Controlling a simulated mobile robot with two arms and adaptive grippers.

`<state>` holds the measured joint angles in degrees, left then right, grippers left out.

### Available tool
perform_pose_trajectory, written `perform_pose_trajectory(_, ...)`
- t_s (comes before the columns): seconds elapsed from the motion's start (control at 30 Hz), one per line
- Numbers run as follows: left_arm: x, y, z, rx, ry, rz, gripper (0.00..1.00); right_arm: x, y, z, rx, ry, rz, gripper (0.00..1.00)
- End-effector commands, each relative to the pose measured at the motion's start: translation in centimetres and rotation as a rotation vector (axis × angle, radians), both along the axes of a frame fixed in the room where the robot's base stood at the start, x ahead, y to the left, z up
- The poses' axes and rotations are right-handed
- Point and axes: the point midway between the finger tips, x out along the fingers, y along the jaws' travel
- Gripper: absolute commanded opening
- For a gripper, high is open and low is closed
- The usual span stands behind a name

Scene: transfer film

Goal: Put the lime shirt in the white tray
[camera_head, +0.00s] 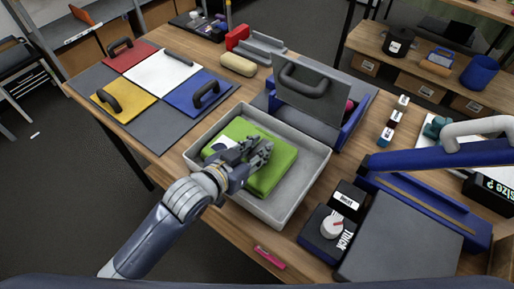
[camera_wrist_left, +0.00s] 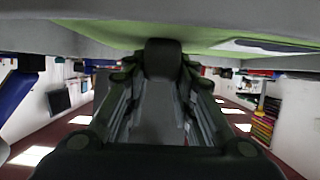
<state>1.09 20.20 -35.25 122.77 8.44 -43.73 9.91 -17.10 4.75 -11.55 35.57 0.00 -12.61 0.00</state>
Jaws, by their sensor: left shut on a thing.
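The lime shirt (camera_head: 280,164) is folded into a flat block and lies inside the white tray (camera_head: 318,172), toward the tray's left and middle. My left gripper (camera_head: 262,150) is over the shirt inside the tray and is shut on it. In the left wrist view the gripper (camera_wrist_left: 165,60) fills the middle, with lime cloth (camera_wrist_left: 205,36) across the top, close to the fingers. The exact grip on the cloth is hidden. My right gripper is not in view.
Behind the tray stands a blue box (camera_head: 352,120) with a raised grey handled panel (camera_head: 310,88). Coloured handled panels (camera_head: 160,75) lie at the left. A dark block labelled Thick (camera_head: 325,232) and a large grey-topped blue case (camera_head: 400,235) stand right. A pink marker (camera_head: 269,257) lies in front.

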Motion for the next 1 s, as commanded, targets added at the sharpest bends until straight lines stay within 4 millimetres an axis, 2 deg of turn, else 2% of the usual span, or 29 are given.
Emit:
perform_pose_trajectory(0.2, 0.0, 0.0, -0.3, -0.001, -0.001, 0.0, 0.0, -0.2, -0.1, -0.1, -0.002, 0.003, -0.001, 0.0)
perform_pose_trajectory(0.23, 0.0, 0.0, -0.2, 0.0, 0.0, 0.0, 0.31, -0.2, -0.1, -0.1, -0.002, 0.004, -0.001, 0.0)
perform_pose_trajectory(0.3, 0.0, 0.0, -0.2, 0.0, 0.0, 0.0, 0.45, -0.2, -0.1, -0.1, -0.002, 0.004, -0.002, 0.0)
perform_pose_trajectory(0.7, 0.0, 0.1, 0.2, -0.001, -0.001, 0.0, 0.45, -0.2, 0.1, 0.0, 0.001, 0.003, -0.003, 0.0)
perform_pose_trajectory(0.87, -1.3, 1.0, 0.6, 0.001, -0.001, 0.001, 0.45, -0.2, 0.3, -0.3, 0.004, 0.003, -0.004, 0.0)
perform_pose_trajectory(1.0, -3.2, 2.4, 1.5, 0.001, -0.001, 0.001, 0.45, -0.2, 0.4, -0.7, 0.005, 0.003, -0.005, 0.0)
